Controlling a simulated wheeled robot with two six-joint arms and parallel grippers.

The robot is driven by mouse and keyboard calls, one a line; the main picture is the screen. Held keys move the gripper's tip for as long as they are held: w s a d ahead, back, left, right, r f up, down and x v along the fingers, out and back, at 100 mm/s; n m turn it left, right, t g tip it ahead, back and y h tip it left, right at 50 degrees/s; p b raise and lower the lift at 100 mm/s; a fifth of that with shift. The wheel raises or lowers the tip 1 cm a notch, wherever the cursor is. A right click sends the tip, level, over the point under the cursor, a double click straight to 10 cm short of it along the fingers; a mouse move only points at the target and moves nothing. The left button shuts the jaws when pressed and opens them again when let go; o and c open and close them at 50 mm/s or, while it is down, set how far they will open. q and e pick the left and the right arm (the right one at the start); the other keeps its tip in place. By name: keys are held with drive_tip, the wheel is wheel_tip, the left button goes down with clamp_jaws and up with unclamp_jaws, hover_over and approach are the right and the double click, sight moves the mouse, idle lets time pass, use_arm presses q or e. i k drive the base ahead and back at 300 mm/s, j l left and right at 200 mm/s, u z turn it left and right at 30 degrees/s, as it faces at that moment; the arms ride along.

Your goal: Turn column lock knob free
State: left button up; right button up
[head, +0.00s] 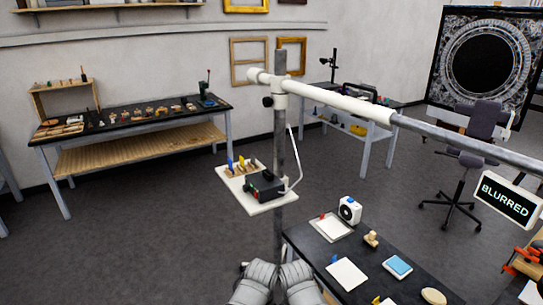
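A grey upright column (279,140) stands in the middle of the head view. A white clamp joint (279,86) sits around it near the top and carries a long horizontal arm. A small black knob (268,101) sticks out to the left of the column at this joint. Its thread and how tight it is cannot be seen. Neither of my grippers can be made out, and nothing is seen touching the knob. Two grey ribbed rounded shapes at the bottom centre look like parts of my arms.
A white shelf (262,198) with a black box and small tools is on the column below the knob. The horizontal arm (340,102) reaches right, with a "BLURRED" sign (507,202) below it. A dark table (305,243) stands at lower right. Open floor (150,235) lies left.

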sight(267, 102)
drive_tip(key=i+j, duration=0.2)
drive_tip(key=i, duration=0.3)
drive_tip(key=i+j+z, duration=0.1)
drive_tip(key=i, duration=0.45)
drive_tip(key=j, duration=0.15)
